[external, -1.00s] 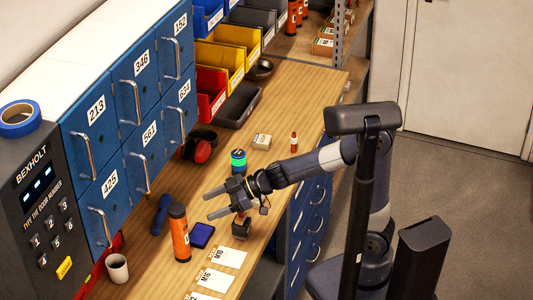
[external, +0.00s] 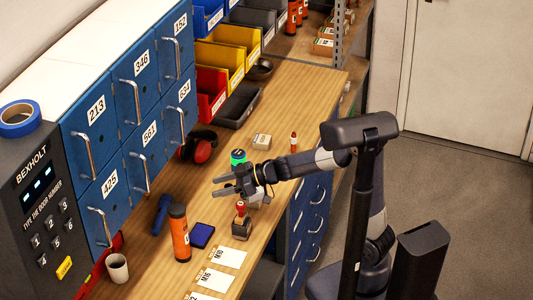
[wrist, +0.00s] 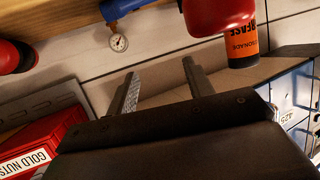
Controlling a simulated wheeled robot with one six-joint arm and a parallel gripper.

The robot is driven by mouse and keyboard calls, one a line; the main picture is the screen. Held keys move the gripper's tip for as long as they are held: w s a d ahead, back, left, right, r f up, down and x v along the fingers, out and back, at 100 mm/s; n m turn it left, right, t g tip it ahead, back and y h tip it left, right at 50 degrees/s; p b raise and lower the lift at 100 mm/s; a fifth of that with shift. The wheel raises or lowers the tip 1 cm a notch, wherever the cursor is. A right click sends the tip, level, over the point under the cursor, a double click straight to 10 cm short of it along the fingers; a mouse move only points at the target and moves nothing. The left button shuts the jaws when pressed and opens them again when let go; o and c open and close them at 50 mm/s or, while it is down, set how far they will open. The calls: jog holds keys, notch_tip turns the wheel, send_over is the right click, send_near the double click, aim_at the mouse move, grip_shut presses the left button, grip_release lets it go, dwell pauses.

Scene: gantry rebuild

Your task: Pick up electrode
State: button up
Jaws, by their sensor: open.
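I cannot single out an electrode with certainty in either view. My gripper (external: 217,187) is open and empty over the wooden bench (external: 285,110) in the external view, its fingers pointing left toward the blue lockers. The green-banded dark cylinder (external: 238,156) stands just behind it, its lower part hidden by the gripper. The red-handled stamp (external: 241,222) stands on the bench just in front of the gripper, apart from the fingers. In the wrist view, the two fingers (wrist: 160,90) are spread with nothing between them.
An orange canister (external: 180,235), blue torch (external: 161,214), blue pad (external: 202,235) and mug (external: 117,267) stand at the front left. A small box (external: 262,142) and slim red-tipped tube (external: 293,142) are behind. Red earmuffs (external: 203,151) lie near the lockers (external: 140,110).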

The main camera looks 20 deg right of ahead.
aim_at(296, 140)
jog(key=w+d+f+m+t+b, duration=0.2)
jog(key=w+d, duration=0.3)
jog(key=d, duration=0.4)
jog(key=w+d+f+m+t+h+b, duration=0.1)
jog(key=w+d+f+t+b, duration=0.2)
jog(key=w+d, duration=0.3)
jog(key=w+d+f+m+t+h+b, duration=0.1)
jog(key=w+d+f+m+t+b, duration=0.1)
jog(key=d, duration=1.1)
jog(key=shift+w+d+f+m+b, duration=0.15)
jog(key=shift+w+f, duration=0.15)
jog(key=shift+w, duration=0.25)
jog(key=shift+w+f+m+b, duration=0.1)
jog(key=shift+w+f+b, duration=0.1)
jog(key=shift+w+f, duration=0.25)
jog(key=shift+w+d+f+m+b, duration=0.1)
jog(key=shift+w+f+b, duration=0.1)
jog(key=shift+w, duration=0.45)
jog(key=d+f+m+t+h+b, duration=0.2)
jog(key=d+t+h, duration=0.1)
jog(key=d, duration=1)
jog(key=x, duration=0.6)
jog(key=shift+w+a+r, duration=0.1)
jog(key=shift+w+a, duration=0.15)
jog(key=shift+w, duration=0.05)
jog(key=shift+x, duration=2.3)
jog(key=shift+d, duration=0.1)
jog(key=shift+c, duration=0.4)
